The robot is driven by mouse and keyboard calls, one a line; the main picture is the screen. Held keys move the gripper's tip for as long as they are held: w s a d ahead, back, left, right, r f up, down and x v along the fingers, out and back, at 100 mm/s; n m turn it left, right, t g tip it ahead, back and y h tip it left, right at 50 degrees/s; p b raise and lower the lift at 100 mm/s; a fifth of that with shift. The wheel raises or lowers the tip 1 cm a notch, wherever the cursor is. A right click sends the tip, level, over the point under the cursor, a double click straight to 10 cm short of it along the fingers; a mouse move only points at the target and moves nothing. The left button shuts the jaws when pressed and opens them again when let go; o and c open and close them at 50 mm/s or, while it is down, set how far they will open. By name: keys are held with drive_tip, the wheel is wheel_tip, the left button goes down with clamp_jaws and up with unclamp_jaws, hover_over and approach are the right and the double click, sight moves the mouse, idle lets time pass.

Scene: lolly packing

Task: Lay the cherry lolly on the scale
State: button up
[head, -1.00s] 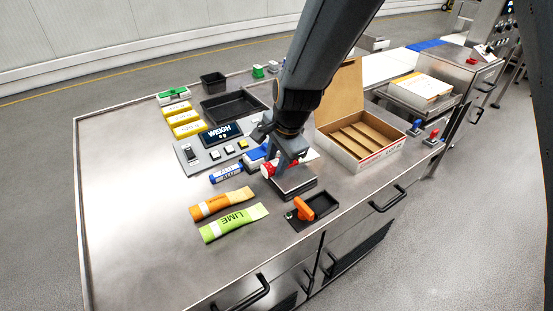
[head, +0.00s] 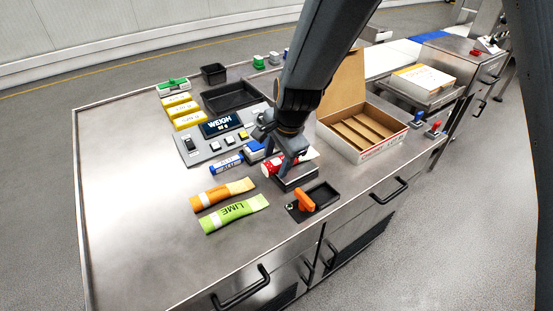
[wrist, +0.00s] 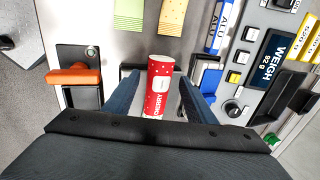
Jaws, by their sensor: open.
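The cherry lolly (wrist: 158,88), a red wrapper with white dots and a white label, appears to lie on the scale's metal plate (wrist: 175,97). In the head view the lolly (head: 268,169) shows partly behind my gripper, above the small scale (head: 297,181). My gripper (wrist: 160,80) is open, with one finger on each side of the lolly and a gap on both sides. In the head view my gripper (head: 284,160) is low over the scale. The weigh display (wrist: 270,62) is lit and shows a number under the word WEIGH.
An orange lolly (head: 222,194) and a lime lolly (head: 234,213) lie left of the scale, with a blue lolly (head: 227,163) behind. An orange-handled device (head: 306,201) stands close in front. An open carton (head: 362,135) is at right. The table's left side is clear.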

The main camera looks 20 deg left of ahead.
drive_tip(key=shift+r, duration=0.15)
drive_tip(key=v, duration=0.7)
drive_tip(key=shift+r+b, duration=0.25)
drive_tip(key=shift+b, duration=0.1)
drive_tip(key=shift+s+d, duration=0.1)
drive_tip(key=shift+d, duration=0.1)
